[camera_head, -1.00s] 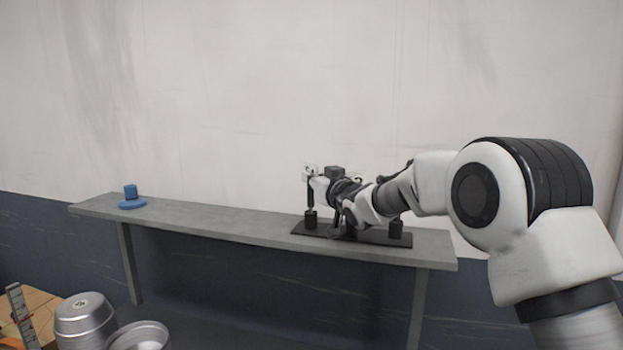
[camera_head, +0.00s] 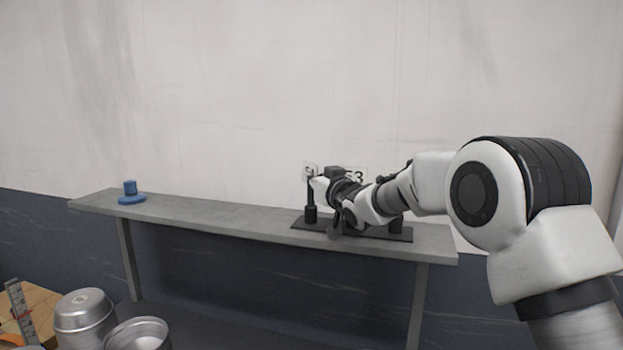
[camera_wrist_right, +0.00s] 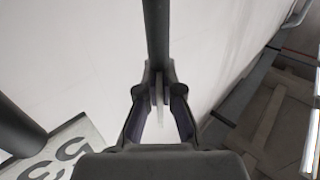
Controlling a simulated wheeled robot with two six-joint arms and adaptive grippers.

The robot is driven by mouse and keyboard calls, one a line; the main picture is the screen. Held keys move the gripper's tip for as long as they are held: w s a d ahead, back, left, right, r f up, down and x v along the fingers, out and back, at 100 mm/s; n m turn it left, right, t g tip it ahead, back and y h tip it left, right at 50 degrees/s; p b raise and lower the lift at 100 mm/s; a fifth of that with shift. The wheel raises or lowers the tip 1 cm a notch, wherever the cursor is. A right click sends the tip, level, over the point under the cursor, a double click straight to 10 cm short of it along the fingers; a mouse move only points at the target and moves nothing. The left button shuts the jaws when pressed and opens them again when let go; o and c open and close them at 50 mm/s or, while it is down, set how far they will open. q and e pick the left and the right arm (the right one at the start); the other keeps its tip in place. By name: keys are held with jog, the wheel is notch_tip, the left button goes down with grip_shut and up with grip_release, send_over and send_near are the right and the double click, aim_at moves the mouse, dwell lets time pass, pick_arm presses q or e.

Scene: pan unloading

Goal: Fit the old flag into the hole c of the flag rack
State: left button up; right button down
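The dark flag rack (camera_head: 372,236) lies on the grey shelf, with a round holder (camera_head: 311,215) at its left end. A thin dark pole (camera_wrist_right: 157,35) stands upright over that holder, with a small pale sign (camera_head: 310,168) at its top. My right gripper (camera_wrist_right: 159,78) has its fingertips closed around this pole; the gripper also shows beside the pole in the head view (camera_head: 320,187). Another pale sign with dark figures, like 53, shows at left in the wrist view (camera_wrist_right: 60,150). I cannot tell which flag is old, or read the hole letters. My left gripper is out of view.
A blue round piece (camera_head: 131,194) sits at the left end of the shelf (camera_head: 225,222). The shelf between it and the rack is clear. Metal pots (camera_head: 85,318) stand low at left. A wall is close behind the shelf.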

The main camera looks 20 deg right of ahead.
jog(key=c, duration=1.2)
grip_release()
jog(key=shift+c, duration=0.2)
jog(key=s+d, duration=0.2)
jog(key=s, duration=0.9)
jog(key=shift+s+d+f, duration=0.15)
jog(key=shift+s, duration=0.25)
